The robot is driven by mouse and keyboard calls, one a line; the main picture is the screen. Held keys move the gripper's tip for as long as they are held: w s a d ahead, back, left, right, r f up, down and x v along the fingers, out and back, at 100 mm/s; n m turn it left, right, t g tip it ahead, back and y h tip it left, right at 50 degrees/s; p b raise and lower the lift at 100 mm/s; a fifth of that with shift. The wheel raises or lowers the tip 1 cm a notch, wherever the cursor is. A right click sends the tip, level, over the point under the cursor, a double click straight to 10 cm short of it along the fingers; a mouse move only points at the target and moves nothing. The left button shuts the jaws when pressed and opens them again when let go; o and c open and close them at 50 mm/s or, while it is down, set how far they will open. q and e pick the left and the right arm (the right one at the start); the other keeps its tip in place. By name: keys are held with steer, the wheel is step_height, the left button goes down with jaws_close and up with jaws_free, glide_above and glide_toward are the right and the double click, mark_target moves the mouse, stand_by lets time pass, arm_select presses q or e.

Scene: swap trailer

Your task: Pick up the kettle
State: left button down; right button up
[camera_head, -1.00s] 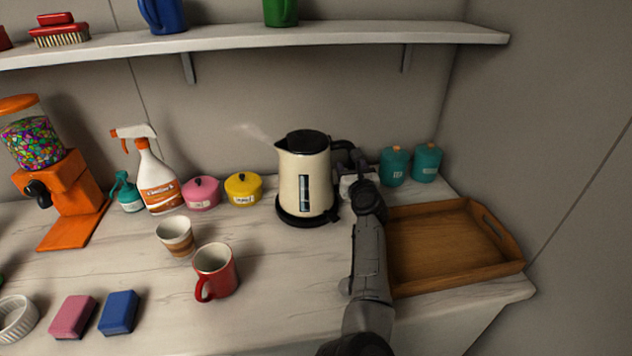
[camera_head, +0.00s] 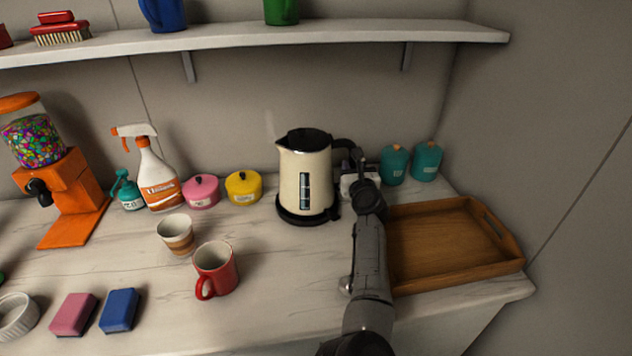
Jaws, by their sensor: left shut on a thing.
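The cream kettle (camera_head: 290,180) with a black top, a black handle (camera_head: 343,147) and a dark level window stands upright at the back of the counter. It appears to rest on its black base (camera_head: 300,217). My left gripper (camera_head: 350,168) is at the kettle's right side, shut on its handle. The fingers are partly hidden behind the wrist and the handle, so their exact hold is hard to see. My right gripper is not in view.
A wooden tray (camera_head: 513,262) lies right of my arm, with teal canisters (camera_head: 427,162) behind it. A red mug (camera_head: 216,272) and striped cup (camera_head: 175,236) stand front left of the kettle. Yellow (camera_head: 243,190) and pink pots are to its left. A shelf (camera_head: 340,32) runs above.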

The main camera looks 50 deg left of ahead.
arm_select(q)
steer(key=shift+s, duration=0.1)
stand_by(0.5)
steer(key=shift+r, duration=0.45)
steer(key=shift+f, duration=0.1)
